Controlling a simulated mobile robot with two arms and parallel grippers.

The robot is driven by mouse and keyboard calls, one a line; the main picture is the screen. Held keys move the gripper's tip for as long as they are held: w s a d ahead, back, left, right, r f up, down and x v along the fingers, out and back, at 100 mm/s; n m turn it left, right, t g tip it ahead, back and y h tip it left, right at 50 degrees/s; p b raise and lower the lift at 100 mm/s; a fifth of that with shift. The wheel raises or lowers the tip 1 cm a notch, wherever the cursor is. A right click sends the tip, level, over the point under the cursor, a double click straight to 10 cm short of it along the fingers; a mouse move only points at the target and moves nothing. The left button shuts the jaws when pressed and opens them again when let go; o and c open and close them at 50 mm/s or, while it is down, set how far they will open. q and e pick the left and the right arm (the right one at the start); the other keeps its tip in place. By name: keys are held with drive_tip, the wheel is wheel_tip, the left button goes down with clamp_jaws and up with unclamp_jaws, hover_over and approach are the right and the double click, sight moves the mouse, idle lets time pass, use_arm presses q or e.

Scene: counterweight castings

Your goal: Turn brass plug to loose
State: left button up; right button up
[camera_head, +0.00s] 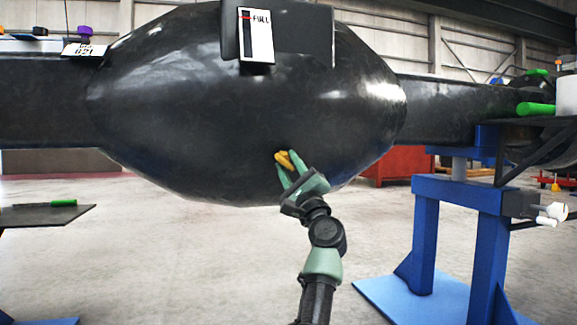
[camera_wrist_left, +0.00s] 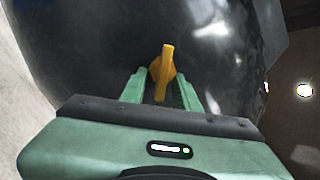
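The brass plug (camera_head: 284,161) sits low on the front of a big black rounded casting (camera_head: 190,100). In the left wrist view the plug (camera_wrist_left: 163,72) has a yellow bar handle, tilted slightly from upright. My left gripper (camera_head: 287,162) reaches up from below, its two green fingers on either side of the plug. In the left wrist view the fingers of the left gripper (camera_wrist_left: 162,84) stand apart, with a gap around the handle; I see no clear grip on it. My right gripper is not in view.
A gauge plate marked FULL (camera_head: 256,36) is on the casting's top front. A blue stand (camera_head: 455,195) is at the right, beside a dark shelf with a green cylinder (camera_head: 535,109). A dark plate (camera_head: 45,215) is at the left. The floor below the casting is mostly clear.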

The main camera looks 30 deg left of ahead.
sight(291, 169)
use_arm(q)
drive_tip(key=p+v, duration=0.3)
drive_tip(key=v, duration=0.4)
drive_tip(key=shift+s+d+f, duration=0.1)
drive_tip(key=shift+d, duration=0.05)
drive_tip(key=shift+s+d+f, duration=0.1)
drive_tip(key=shift+d+f, duration=0.05)
idle(0.3)
